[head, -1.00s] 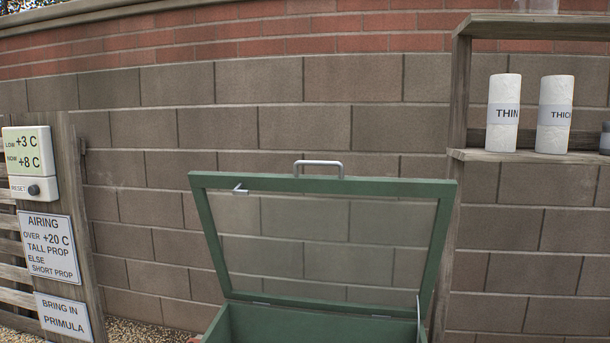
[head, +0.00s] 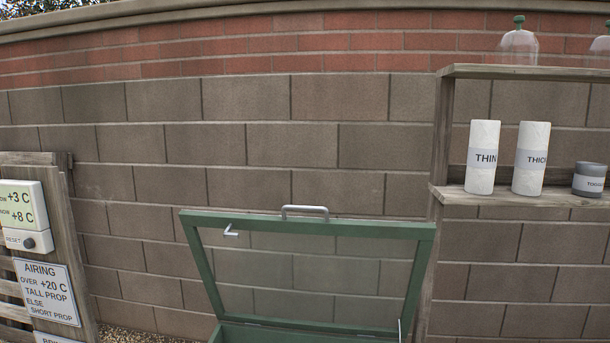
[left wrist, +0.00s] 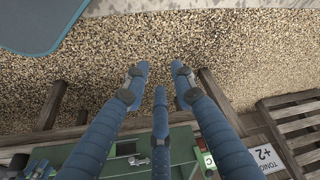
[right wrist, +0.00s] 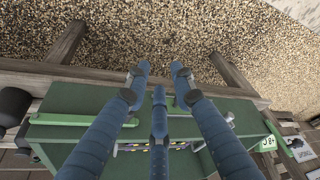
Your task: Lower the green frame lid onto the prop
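The green frame lid (head: 330,228) stands raised, tilted up from its green box (head: 235,333) in the head view. A silver handle (head: 305,209) is on its top bar, and a small metal piece (head: 231,230) sits near its upper left corner. A thin pale rod (head: 400,330) shows at the lower right of the lid; its lower end is out of frame. I cannot tell whether it is the prop. My left gripper (left wrist: 159,76) and right gripper (right wrist: 159,76) are open and empty, each above gravel and green woodwork. Neither shows in the head view.
A wooden shelf (head: 530,198) at right holds white rolls (head: 483,157), a grey tin (head: 590,179) and glass domes (head: 518,42). Signs (head: 47,292) hang on a post at left. A block wall stands behind. A green bar (right wrist: 80,120) lies below my right gripper.

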